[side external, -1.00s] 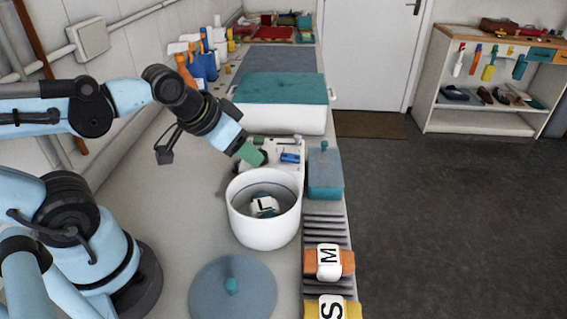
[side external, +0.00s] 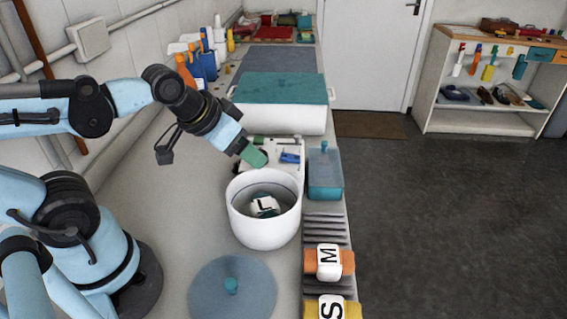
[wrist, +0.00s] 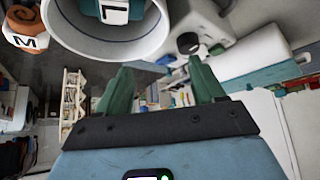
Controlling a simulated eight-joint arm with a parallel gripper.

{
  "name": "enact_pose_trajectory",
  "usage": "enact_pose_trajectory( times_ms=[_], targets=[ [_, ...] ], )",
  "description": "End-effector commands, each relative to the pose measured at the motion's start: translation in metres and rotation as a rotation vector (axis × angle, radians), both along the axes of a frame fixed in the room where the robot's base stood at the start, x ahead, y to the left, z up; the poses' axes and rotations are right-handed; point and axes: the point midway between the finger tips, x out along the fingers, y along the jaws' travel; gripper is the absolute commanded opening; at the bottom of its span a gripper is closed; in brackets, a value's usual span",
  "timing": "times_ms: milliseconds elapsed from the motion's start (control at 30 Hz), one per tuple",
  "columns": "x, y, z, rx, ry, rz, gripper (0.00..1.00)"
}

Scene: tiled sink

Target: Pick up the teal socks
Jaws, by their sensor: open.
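The teal socks (side external: 264,206) are a rolled bundle with a white band marked L. They lie inside the white pot (side external: 264,234), whose wall hides their lower part. In the wrist view, part of the bundle (wrist: 113,11) shows inside the pot at the top edge. My gripper (side external: 254,157) has green fingers and is above and behind the pot's far rim, apart from the socks. In the wrist view, its two fingers (wrist: 163,88) are spread with nothing between them.
An orange roll marked M (side external: 328,262) and a yellow roll marked S (side external: 332,308) lie on the ribbed rack right of the pot. A round blue lid (side external: 215,290) lies in front. A teal-lidded box (side external: 325,175) and a large white container (side external: 280,118) stand behind.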

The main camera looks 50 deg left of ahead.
Motion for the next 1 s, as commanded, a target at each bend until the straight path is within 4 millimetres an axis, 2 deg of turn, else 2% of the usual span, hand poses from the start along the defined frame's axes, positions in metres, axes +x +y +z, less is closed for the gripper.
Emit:
enact_pose_trajectory(
  times_ms=[33, 167, 500, 800, 1000],
  targets=[
    [0.0, 0.0, 0.0, 0.0, 0.0, 0.0, 0.76],
    [0.0, 0.0, 0.0, 0.0, 0.0, 0.0, 0.96],
    [0.0, -0.003, 0.001, 0.008, 0.026, -0.023, 0.97],
    [-0.007, -0.036, 0.016, 0.081, 0.344, -0.311, 0.97],
    [-0.012, -0.047, 0.02, 0.102, 0.459, -0.425, 0.97]
  ],
)
